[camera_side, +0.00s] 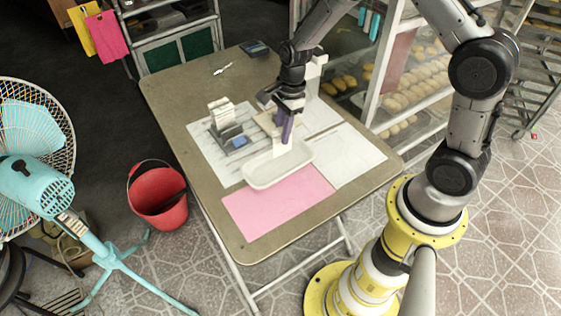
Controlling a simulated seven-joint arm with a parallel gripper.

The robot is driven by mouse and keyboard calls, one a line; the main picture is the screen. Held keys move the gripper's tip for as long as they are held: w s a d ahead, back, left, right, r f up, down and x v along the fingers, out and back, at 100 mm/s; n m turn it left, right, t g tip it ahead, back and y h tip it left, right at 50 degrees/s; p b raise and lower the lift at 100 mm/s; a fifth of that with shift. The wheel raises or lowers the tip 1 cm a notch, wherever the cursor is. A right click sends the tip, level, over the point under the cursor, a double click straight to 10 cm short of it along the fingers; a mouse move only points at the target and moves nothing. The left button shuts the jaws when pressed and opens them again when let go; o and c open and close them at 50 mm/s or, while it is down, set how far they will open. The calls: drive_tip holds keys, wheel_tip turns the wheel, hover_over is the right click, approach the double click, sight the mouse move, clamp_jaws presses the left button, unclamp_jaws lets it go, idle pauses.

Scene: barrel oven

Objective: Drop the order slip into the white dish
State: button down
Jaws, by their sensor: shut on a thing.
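The white dish (273,172) is a shallow oblong tray standing on the folding table, partly on the pink sheet. My gripper (287,136) points down over the dish's far side, its purple fingers shut. A small pale piece, apparently the order slip (279,149), shows at the fingertips, just above or inside the dish's far edge. It blends with the white dish, so I cannot tell whether it touches the dish. The inside near the fingertips is partly hidden.
A grey holder with white cards (222,115) stands left of my gripper, with a small blue item (239,142) beside it. White papers (350,155) and a pink sheet (275,205) lie flat on the table (180,90). A glass-sided bread cabinet stands behind.

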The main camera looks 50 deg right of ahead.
drive_tip(key=shift+f, duration=0.9)
drive_tip(key=c, duration=0.7)
unclamp_jaws()
drive_tip(key=shift+r, duration=0.1)
drive_tip(key=r, duration=0.4)
drive_tip(key=d+r, duration=0.1)
drive_tip(key=r, duration=0.4)
drive_tip(key=d+r, duration=0.1)
drive_tip(key=r, duration=0.3)
drive_tip(key=shift+s+r, duration=0.25)
drive_tip(key=shift+s, duration=0.05)
